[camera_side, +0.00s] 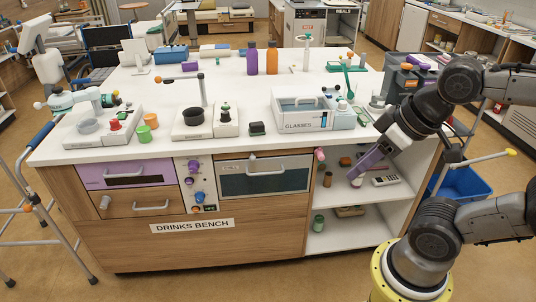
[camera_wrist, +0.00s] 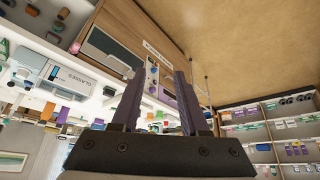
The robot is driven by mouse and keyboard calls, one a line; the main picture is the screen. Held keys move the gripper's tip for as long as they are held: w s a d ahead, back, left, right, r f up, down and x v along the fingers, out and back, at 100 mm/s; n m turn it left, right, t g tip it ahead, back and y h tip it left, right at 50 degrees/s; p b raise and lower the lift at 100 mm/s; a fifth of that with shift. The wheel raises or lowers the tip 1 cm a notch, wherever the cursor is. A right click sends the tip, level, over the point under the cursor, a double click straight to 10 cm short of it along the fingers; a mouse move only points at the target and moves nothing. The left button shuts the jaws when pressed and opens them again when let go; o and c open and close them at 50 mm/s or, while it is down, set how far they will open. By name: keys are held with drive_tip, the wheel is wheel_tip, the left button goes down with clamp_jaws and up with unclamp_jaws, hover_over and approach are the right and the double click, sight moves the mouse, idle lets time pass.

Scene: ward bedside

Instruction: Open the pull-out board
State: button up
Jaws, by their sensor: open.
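I cannot tell for sure which part of the drinks bench is the pull-out board. A thin strip with a small pale knob (camera_side: 253,157) shows under the worktop edge, just above a grey-green front (camera_side: 265,177) with a bar handle. That front looks shut, and it also shows in the wrist view (camera_wrist: 112,49). My gripper (camera_side: 356,177) has purple fingers and is at the bench's right end, in front of the open shelves, right of the grey-green front. In the wrist view my gripper (camera_wrist: 159,76) is open, with nothing between its fingers.
A purple drawer (camera_side: 127,170) and a wooden drawer (camera_side: 139,203) are shut at left. Knobs (camera_side: 193,167) stand between them and the grey-green front. The open shelves (camera_side: 345,202) hold small items. A GLASSES box (camera_side: 303,125) is on the worktop. Floor in front is clear.

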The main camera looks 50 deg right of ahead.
sight(254, 160)
drive_tip(key=shift+o, duration=1.1)
drive_tip(key=shift+w, duration=0.1)
drive_tip(key=w+r+m+t, duration=0.1)
drive_tip(key=w+r+t, duration=0.5)
drive_tip(key=w, duration=0.4)
drive_tip(key=w+r+m+t, duration=0.2)
drive_tip(key=w+r+t, duration=0.1)
drive_tip(key=w+r, duration=0.55)
drive_tip(key=w+d+f+m+t+h, duration=0.1)
drive_tip(key=w+d+m+t+h, duration=0.1)
drive_tip(key=w, duration=0.4)
drive_tip(key=w+d+f+m+t+h, duration=0.1)
drive_tip(key=w+d+m+h, duration=0.15)
drive_tip(key=w, duration=0.45)
drive_tip(key=w+d+f+m+h, duration=0.1)
drive_tip(key=w+f+h, duration=0.15)
drive_tip(key=f, duration=0.45)
drive_tip(key=w+d+f+m+h, duration=0.1)
drive_tip(key=w+d+f+h, duration=0.15)
drive_tip(key=f, duration=0.45)
drive_tip(key=s+a+f+n+g, duration=0.15)
drive_tip(key=s+f, duration=0.25)
drive_tip(key=f, duration=0.9)
drive_tip(key=s+f+n+g, duration=0.1)
drive_tip(key=s+f+n, duration=0.25)
drive_tip(key=f, duration=1.05)
drive_tip(key=shift+h, duration=0.25)
drive_tip(key=x, duration=1.3)
drive_tip(key=shift+d+r, duration=0.15)
drive_tip(key=shift+d, duration=0.15)
